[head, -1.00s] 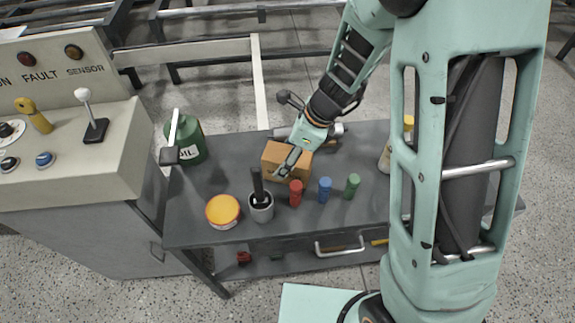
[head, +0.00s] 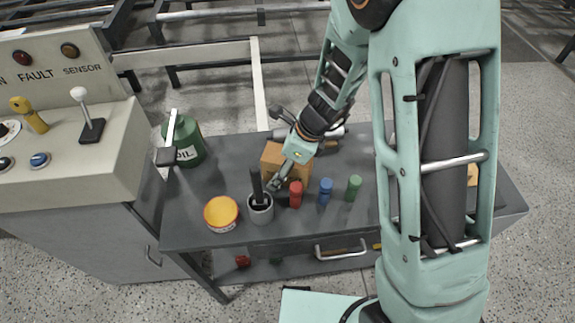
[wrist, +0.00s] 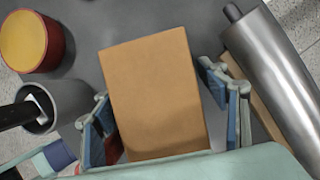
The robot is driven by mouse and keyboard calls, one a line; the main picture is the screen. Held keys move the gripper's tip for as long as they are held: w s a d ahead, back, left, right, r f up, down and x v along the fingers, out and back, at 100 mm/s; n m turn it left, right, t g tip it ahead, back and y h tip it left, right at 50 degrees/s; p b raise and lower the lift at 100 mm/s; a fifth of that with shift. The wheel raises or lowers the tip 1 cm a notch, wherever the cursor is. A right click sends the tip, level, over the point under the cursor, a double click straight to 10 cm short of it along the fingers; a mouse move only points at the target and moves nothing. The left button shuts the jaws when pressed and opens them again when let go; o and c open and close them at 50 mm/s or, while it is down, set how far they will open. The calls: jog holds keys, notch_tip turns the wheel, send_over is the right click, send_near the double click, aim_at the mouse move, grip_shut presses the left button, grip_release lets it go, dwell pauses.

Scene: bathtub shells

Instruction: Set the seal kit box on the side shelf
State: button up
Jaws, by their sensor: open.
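The seal kit box appears to be the plain brown box (head: 273,155) on the grey workbench; my arm partly covers it in the head view. In the wrist view the box (wrist: 155,85) lies between my fingers, slightly tilted. My gripper (wrist: 153,100) is open, one finger on each side of the box, with a gap visible at the right finger. In the head view my gripper (head: 276,183) is at the box's front side. I cannot tell which surface is the side shelf; a lower shelf (head: 290,268) shows under the bench top.
Red (head: 295,194), blue (head: 325,191) and green (head: 353,188) small bottles stand in front of the box. A grey cup (head: 260,209) with a black-handled tool, a yellow-lidded tin (head: 221,213) and a green oil can (head: 187,142) stand left. A metal cylinder (wrist: 270,85) lies close right.

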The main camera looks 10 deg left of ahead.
jog(key=shift+f, duration=0.1)
jog(key=shift+c, duration=0.5)
jog(key=c, duration=1.5)
